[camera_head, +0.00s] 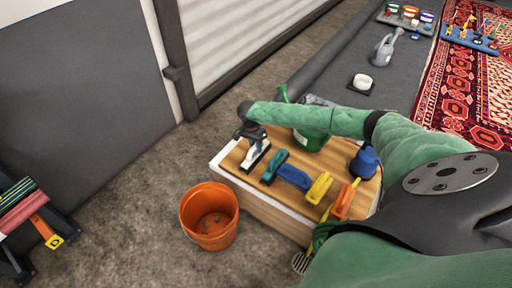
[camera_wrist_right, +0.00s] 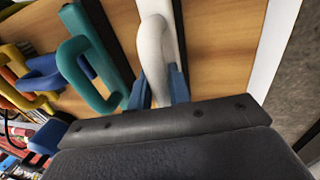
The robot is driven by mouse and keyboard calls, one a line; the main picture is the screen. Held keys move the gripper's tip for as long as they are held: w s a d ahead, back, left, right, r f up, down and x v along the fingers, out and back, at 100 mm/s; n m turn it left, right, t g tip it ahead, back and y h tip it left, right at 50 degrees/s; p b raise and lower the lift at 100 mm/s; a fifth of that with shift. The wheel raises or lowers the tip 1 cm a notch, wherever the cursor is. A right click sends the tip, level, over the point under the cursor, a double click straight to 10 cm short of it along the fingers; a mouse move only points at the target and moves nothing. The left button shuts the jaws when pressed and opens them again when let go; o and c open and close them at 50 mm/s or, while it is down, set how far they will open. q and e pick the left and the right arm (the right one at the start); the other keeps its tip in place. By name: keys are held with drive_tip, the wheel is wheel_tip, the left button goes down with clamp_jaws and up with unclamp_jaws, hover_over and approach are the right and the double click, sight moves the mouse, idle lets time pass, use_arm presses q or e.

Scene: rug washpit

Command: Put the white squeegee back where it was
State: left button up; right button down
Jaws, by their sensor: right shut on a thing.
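The white squeegee (camera_head: 255,155) is at the left end of a row of tools on the wooden-topped bench (camera_head: 232,162). My right gripper (camera_head: 256,143) reaches over the bench from the right and is shut on its handle. In the right wrist view the white handle (camera_wrist_right: 152,42) runs between the blue fingers of my right gripper (camera_wrist_right: 159,88). I cannot tell whether the squeegee rests on the bench top or hangs just above it. My left gripper is not in view.
The teal tool (camera_head: 274,167) is close beside the squeegee, then blue (camera_head: 293,176), yellow (camera_head: 319,188) and orange (camera_head: 344,200) ones. A green can (camera_head: 310,139) stands behind, partly hidden by my arm. An orange bucket (camera_head: 209,216) stands on the floor by the bench.

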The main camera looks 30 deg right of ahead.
drive_tip(key=c, duration=1.3)
unclamp_jaws()
drive_tip(key=shift+r, duration=0.2)
drive_tip(key=d+p+v, duration=0.1)
drive_tip(key=v, duration=1)
drive_tip(key=shift+a+r, duration=0.4)
drive_tip(key=shift+a, duration=0.05)
drive_tip(key=shift+w, duration=0.1)
